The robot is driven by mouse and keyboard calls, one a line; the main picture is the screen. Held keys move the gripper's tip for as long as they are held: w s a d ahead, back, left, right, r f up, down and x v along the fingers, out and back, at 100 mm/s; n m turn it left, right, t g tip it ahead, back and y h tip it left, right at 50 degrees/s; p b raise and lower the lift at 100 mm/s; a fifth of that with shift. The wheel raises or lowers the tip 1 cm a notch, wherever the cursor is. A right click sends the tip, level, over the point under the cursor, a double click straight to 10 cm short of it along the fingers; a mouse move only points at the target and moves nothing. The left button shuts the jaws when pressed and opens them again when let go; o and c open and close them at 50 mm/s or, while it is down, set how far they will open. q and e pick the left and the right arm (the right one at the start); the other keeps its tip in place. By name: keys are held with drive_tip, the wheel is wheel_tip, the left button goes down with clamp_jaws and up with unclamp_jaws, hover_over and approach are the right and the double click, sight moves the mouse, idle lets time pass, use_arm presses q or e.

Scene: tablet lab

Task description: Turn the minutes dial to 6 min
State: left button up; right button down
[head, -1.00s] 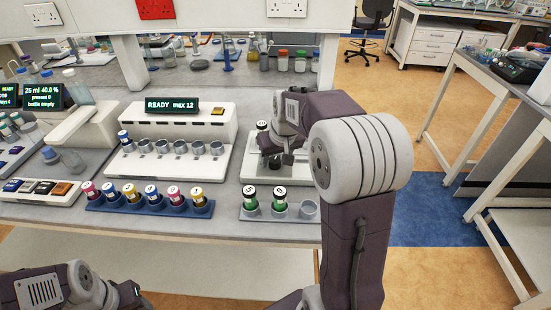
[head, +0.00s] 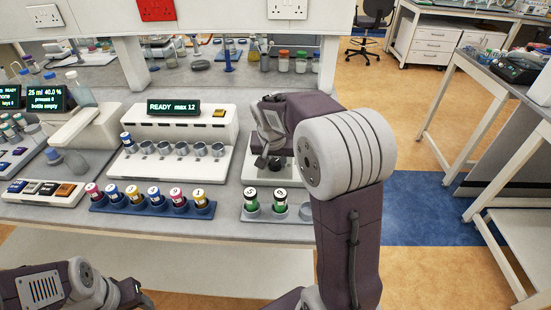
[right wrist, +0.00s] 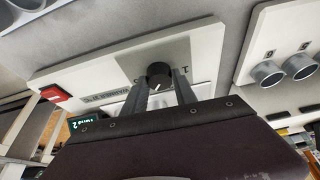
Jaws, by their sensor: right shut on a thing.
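The minutes dial (right wrist: 159,75) is a round black knob with a white pointer line, on a pale panel in the right wrist view. My right gripper (right wrist: 160,88) has one finger on each side of the knob and is shut on it. In the head view my right gripper (head: 268,162) reaches down to the white device (head: 262,184) at the right of the bench; the arm covers part of it. The dial cannot be made out there. A green-lit display (right wrist: 83,122) shows, partly cut off. My left gripper (head: 138,297) is low at the left, its jaws unclear.
A rack (head: 265,216) with two green-banded vials stands in front of the device. Left of it are a blue rack (head: 140,208) of capped vials and a white station (head: 185,125) reading "READY max 12". In the right wrist view a red button (right wrist: 54,93) is on the panel.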

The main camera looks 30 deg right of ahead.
drive_tip(key=m+g+h, duration=0.1)
drive_tip(key=m, duration=0.2)
drive_tip(key=shift+w+a+m, duration=0.1)
drive_tip(key=shift+m, duration=0.2)
drive_tip(key=shift+m+g+h, duration=0.3)
drive_tip(key=shift+m+g, duration=0.3)
drive_tip(key=shift+m, duration=1.1)
drive_tip(key=c, duration=1)
unclamp_jaws()
drive_tip(key=p+v, duration=0.2)
drive_tip(key=v, duration=0.7)
